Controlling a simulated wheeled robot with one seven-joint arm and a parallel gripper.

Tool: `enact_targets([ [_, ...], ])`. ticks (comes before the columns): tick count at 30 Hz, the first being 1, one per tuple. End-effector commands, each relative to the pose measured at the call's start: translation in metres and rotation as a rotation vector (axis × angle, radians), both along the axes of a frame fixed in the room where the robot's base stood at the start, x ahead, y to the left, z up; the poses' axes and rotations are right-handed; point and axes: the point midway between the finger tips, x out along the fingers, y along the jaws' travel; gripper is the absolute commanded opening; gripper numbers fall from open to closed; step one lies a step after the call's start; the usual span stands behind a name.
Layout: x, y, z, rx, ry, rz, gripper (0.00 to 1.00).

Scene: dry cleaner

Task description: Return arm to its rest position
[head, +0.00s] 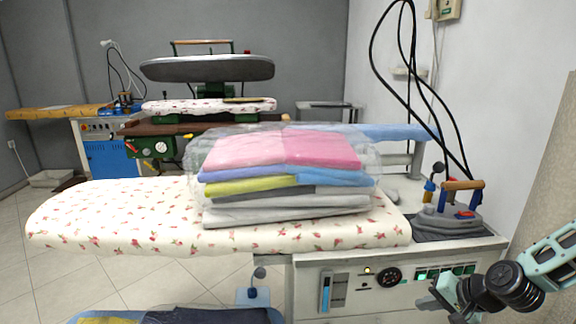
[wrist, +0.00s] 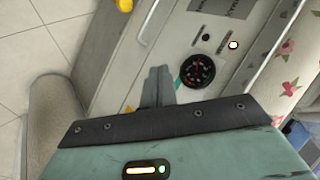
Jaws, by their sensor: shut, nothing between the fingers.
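My gripper (head: 432,302) is at the lower right of the head view, at the end of my arm, in front of the ironing station's control panel. In the wrist view its two grey fingers (wrist: 158,88) are together, with nothing between them. Behind them is the panel (wrist: 200,45) with a round black gauge. The gripper appears apart from the panel, though the exact gap is hard to tell.
A floral ironing board (head: 110,215) bears a stack of folded, plastic-wrapped clothes (head: 285,175). An iron (head: 452,210) with black cables stands at its right end. Dark folded cloth (head: 200,316) lies at the bottom. A press (head: 208,70) stands behind. Tiled floor is free at left.

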Motion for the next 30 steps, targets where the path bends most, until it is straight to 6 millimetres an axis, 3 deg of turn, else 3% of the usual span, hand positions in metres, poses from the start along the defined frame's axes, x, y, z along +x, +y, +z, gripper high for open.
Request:
enact_targets([
  [1, -0.006, 0.022, 0.016, -0.054, 0.023, 0.105, 0.0],
  [6, -0.037, 0.076, 0.053, -0.207, 0.11, 0.386, 0.0],
  [15, -0.109, 0.152, 0.137, -0.46, 0.189, 0.787, 0.0],
  [24, -0.203, 0.2, 0.223, -0.639, 0.179, 1.094, 0.0],
  [30, -0.248, 0.209, 0.253, -0.68, 0.161, 1.209, 0.0],
])
